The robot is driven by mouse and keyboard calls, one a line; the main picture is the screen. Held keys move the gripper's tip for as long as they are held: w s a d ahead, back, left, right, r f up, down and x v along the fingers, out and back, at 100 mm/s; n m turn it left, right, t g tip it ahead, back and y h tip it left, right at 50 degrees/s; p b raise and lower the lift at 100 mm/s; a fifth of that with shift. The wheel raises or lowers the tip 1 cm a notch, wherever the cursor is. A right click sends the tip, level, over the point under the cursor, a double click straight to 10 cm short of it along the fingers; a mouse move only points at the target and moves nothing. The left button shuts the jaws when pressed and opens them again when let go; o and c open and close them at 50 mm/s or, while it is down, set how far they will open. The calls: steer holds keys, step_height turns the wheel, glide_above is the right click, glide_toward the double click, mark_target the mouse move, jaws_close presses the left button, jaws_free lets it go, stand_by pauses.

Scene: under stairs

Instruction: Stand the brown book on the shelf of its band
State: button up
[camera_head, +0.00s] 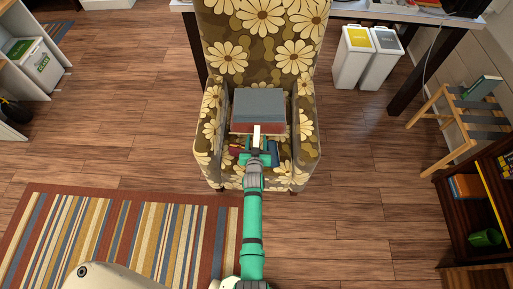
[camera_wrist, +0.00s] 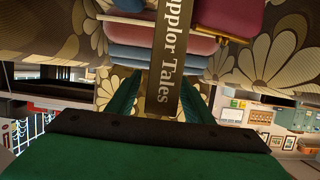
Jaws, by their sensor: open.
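The brown book (camera_wrist: 167,60), with "Popplor Tales" lettered on its dark spine, stands between the two green fingers of my gripper (camera_wrist: 160,98) in the wrist view. The jaws are open, one finger on each side of the spine; I cannot tell whether either touches it. In the head view my gripper (camera_head: 257,152) is over the front of the flowered armchair's seat, with a narrow pale book edge (camera_head: 257,132) just beyond it.
The armchair (camera_head: 262,60) holds a stack with a grey top book (camera_head: 258,103) and red below. Orange-brown books (camera_head: 467,187) and a green mug (camera_head: 485,238) are in the shelf unit. A wooden rack (camera_head: 455,122) stands near it. Bare floor lies between chair and shelf.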

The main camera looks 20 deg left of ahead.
steer(key=shift+c, duration=0.6)
jaws_close()
steer(key=shift+w, duration=0.1)
steer(key=shift+r, duration=0.1)
